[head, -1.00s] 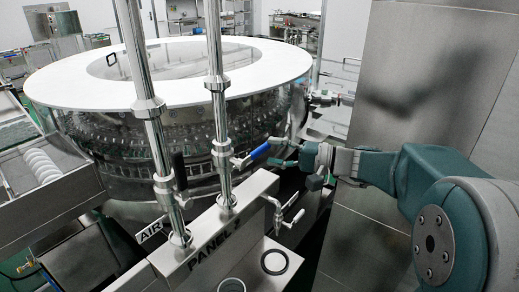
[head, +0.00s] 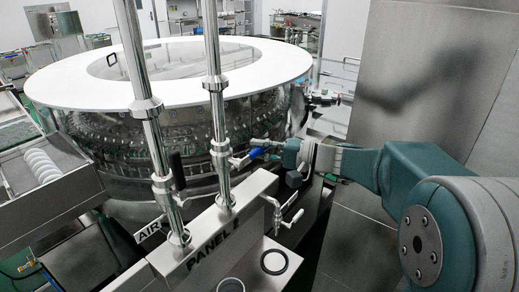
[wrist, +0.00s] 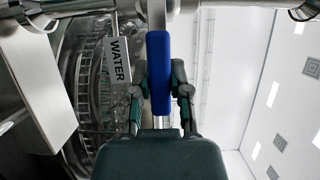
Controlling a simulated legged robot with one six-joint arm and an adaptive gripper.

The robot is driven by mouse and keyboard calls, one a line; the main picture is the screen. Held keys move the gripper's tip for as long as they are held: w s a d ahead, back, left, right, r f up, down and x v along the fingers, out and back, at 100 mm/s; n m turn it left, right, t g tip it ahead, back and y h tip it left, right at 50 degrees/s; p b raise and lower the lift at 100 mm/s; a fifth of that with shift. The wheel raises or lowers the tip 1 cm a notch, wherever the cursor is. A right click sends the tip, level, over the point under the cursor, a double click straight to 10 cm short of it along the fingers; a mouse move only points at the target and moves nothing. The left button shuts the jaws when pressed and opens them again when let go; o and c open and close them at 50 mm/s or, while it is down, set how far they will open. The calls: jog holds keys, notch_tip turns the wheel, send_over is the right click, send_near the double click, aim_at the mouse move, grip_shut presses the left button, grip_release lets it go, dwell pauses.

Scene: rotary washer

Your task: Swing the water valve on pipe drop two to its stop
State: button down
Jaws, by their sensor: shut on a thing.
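The water valve has a blue lever handle (head: 252,155) that sticks out to the right from the second upright pipe (head: 218,120) in the head view. My gripper (head: 266,148) reaches in from the right and covers the handle's outer part. In the wrist view the blue handle (wrist: 159,75) runs lengthwise between the two dark fingers of my gripper (wrist: 160,85). The fingers are shut on it from both sides. A tag reading WATER (wrist: 118,55) hangs left of the handle.
The other pipe (head: 150,130), with a black lever (head: 177,170), stands left beside an AIR label (head: 150,231). A smaller tap (head: 285,214) projects from the PANEL box (head: 213,250) below my gripper. The round washer (head: 80,130) stands behind, and a metal panel (head: 410,80) at right.

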aim_at(224, 136)
jog(key=shift+r+n, duration=0.15)
jog(key=shift+n, duration=0.25)
jog(key=r+n+h, duration=0.2)
jog(key=n, duration=0.1)
jog(key=shift+s+a+r, duration=0.15)
jog(key=shift+s, duration=0.05)
jog(key=r+n, duration=0.1)
jog(key=s+a+r+n+h, duration=0.1)
jog(key=n, duration=0.1)
jog(key=shift+s+r+t+h, duration=0.1)
jog(key=shift+s+t+h, duration=0.05)
jog(key=shift+t+h, duration=0.2)
jog(key=s+n+h, duration=0.1)
jog(key=s+a+r+n+t, duration=0.1)
jog(key=n, duration=0.1)
jog(key=shift+a+r+n+h, duration=0.2)
jog(key=shift+n+h, duration=0.1)
jog(key=shift+h, duration=0.05)
jog(key=shift+s+a+r+n+t+h, duration=0.1)
jog(key=shift+s+a+n+t+h, duration=0.35)
jog(key=shift+n, duration=0.3)
jog(key=shift+s+a+r+n+t+h, duration=0.1)
jog(key=shift+s+a+n+t+h, duration=0.2)
jog(key=shift+s+n+t, duration=0.35)
jog(key=shift+w+f, duration=0.1)
jog(key=shift+w, duration=0.05)
jog(key=c, duration=0.6)
grip_release()
jog(key=shift+o, duration=0.2)
jog(key=shift+r, duration=0.2)
